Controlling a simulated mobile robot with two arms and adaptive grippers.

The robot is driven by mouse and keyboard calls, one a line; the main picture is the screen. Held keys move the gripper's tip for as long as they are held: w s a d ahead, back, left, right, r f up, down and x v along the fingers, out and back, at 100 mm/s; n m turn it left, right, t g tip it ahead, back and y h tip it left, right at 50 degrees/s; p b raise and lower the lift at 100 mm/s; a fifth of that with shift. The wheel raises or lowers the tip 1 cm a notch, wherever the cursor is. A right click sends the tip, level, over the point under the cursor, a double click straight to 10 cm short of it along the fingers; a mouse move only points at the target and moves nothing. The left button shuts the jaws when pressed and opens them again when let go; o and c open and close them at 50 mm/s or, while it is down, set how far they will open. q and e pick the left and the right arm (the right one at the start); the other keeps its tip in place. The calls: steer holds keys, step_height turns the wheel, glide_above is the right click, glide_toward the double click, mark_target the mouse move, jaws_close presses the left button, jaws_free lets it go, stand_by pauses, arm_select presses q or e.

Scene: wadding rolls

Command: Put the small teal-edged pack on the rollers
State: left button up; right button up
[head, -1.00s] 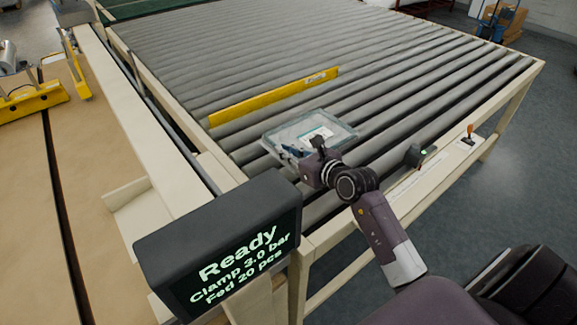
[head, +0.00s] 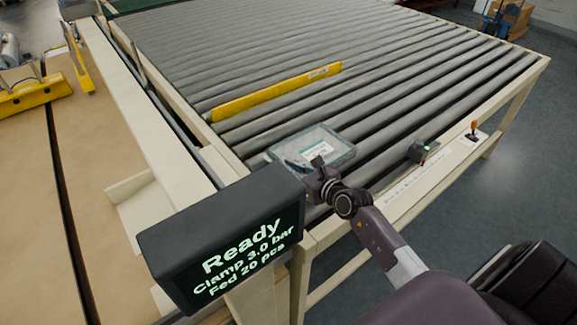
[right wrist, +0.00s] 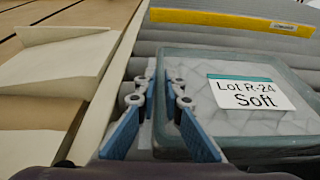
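The small pack (head: 335,141) is a clear, quilted block with teal edges. It lies roughly level over the near left part of the rollers (head: 400,115); I cannot tell whether it fully rests on them. In the right wrist view the pack (right wrist: 235,125) bears a white label with a teal stripe reading "Lot R-24 Soft". My right gripper (head: 300,168) is at its near left side. In the right wrist view the blue fingers of the gripper (right wrist: 158,88) stand on either side of the pack's left edge, shut on it. My left gripper is not in view.
A yellow bar (head: 277,92) lies across the rollers beyond the pack. A dark display (head: 225,240) reading "Ready" stands at the near left corner. The rollers farther back are clear.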

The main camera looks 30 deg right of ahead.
steer(key=o, duration=0.4)
steer(key=shift+o, duration=0.2)
steer(key=shift+r, duration=0.15)
steer(key=b+v, duration=0.1)
steer(key=v, duration=0.9)
steer(key=shift+s, duration=0.3)
steer(key=shift+s+d+r+b, duration=0.1)
steer(key=shift+s+r+b, duration=0.2)
steer(key=shift+s, duration=0.35)
